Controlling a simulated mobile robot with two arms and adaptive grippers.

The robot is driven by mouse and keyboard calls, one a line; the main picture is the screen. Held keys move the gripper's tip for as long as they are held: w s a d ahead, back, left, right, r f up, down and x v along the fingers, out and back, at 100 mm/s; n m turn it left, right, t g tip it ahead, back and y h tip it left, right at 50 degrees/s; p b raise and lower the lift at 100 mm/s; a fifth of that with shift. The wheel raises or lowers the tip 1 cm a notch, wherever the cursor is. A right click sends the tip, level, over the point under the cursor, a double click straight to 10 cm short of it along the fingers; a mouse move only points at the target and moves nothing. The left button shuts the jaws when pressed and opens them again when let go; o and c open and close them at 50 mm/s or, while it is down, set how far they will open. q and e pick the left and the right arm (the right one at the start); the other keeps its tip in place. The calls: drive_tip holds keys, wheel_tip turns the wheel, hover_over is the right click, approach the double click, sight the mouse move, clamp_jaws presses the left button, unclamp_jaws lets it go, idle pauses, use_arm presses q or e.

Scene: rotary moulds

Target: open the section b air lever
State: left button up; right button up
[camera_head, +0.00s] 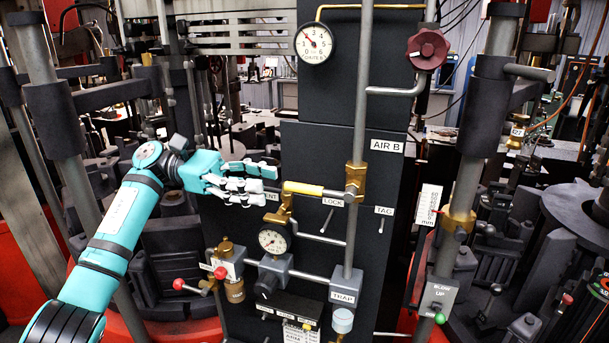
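The section B air lever is a yellow handle (303,188) that lies level, pointing left from a brass valve (355,180) on the vertical grey pipe. A white "AIR B" label (386,146) is on the dark panel up and right of it. My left gripper (270,185) comes in from the left. Its fingers are spread apart and empty, with the tips just left of the handle's free end. I cannot tell the exact depth gap between them; no contact shows. My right gripper is not in view.
A pressure gauge (273,238) and a regulator (271,275) sit below the handle. A red handwheel (428,48) and an upper gauge (314,43) are above. A red-knobbed lever (180,284) is lower left. A "BLOW UP" box (438,298) is at lower right.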

sight(302, 189)
use_arm(q)
drive_tip(key=p+x, duration=0.3)
drive_tip(key=x, duration=0.4)
drive_tip(key=shift+s+d, duration=0.15)
drive_tip(key=shift+d, duration=0.3)
drive_tip(key=shift+f, duration=0.1)
drive_tip(key=c, duration=0.7)
clamp_jaws()
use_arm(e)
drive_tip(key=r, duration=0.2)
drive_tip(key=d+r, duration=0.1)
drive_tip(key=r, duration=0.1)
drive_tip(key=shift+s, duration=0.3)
